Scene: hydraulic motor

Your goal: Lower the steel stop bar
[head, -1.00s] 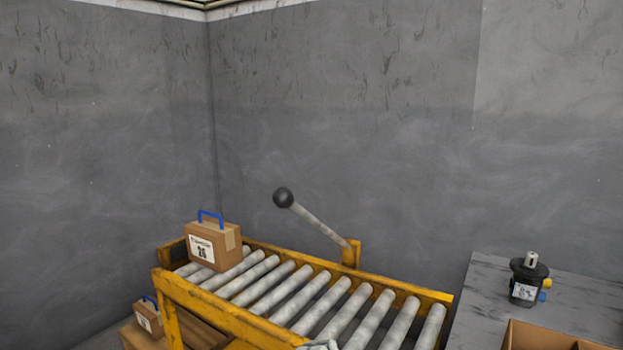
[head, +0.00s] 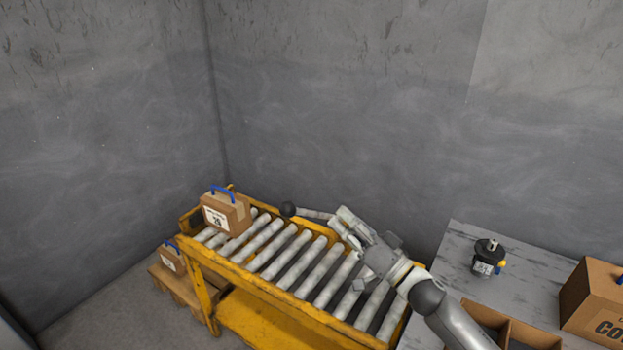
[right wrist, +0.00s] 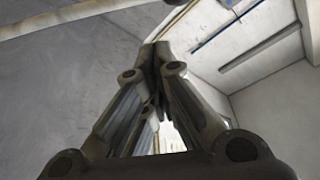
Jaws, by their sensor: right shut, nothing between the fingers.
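The steel stop bar (head: 316,215) has a black ball knob (head: 289,209) at its left end. In the head view it lies at a shallow tilt, close above the back rail of the roller conveyor (head: 262,300). Its pivot end is hidden behind my right gripper (head: 343,217). That gripper is shut and empty and overlaps the bar's right part; I cannot tell if it touches. The right wrist view shows the shut fingers (right wrist: 160,52) and a dark round shape at the top edge. My left gripper is not in view.
A labelled carton (head: 226,212) with a blue handle sits at the conveyor's left end; another (head: 172,259) is below, on a pallet. At right, a grey table (head: 460,240) holds a hydraulic motor (head: 488,257), an open divided box (head: 520,335) and a carton (head: 597,300).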

